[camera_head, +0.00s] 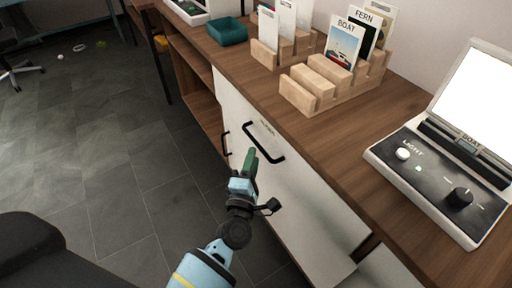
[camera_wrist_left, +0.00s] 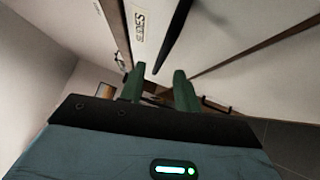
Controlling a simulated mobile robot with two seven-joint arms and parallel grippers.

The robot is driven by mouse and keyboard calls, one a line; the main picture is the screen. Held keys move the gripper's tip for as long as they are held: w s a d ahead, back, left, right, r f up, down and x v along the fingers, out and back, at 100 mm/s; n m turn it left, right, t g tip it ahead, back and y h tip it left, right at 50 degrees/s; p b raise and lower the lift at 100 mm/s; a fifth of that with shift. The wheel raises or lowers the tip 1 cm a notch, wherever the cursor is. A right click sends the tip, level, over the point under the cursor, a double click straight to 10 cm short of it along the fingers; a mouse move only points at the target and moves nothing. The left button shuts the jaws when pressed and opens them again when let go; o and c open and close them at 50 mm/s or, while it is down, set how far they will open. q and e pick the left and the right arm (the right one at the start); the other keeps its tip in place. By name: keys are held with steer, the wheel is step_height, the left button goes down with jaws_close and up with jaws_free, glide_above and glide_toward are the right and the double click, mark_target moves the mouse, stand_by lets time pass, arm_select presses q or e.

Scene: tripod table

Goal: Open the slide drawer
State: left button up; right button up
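The slide drawer (camera_head: 238,112) is a white front below the wooden counter, with a black bar handle (camera_head: 270,151) and a small label above it. In the left wrist view the label (camera_wrist_left: 139,27) reads "SLIDES", and the dark handle (camera_wrist_left: 173,38) slants down to near the fingertips. My left gripper (camera_head: 251,157) is at the handle, its green fingers overlapping it in the head view. In the left wrist view the fingers (camera_wrist_left: 160,72) are apart with nothing held. I cannot tell whether they touch the handle or straddle it. My right gripper is not in view.
A second black handle (camera_head: 225,139) is left of the drawer's handle. On the counter stand wooden card holders (camera_head: 312,88), a teal tray (camera_head: 228,31) and a slide viewer (camera_head: 440,179) with a lit screen. Grey floor (camera_head: 110,165) is open to the left.

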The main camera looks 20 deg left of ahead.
arm_select(q)
steer(key=w, duration=0.4)
steer(key=shift+w+a+r, duration=0.25)
steer(key=shift+a+r, duration=0.05)
steer(key=shift+a, duration=0.05)
jaws_close()
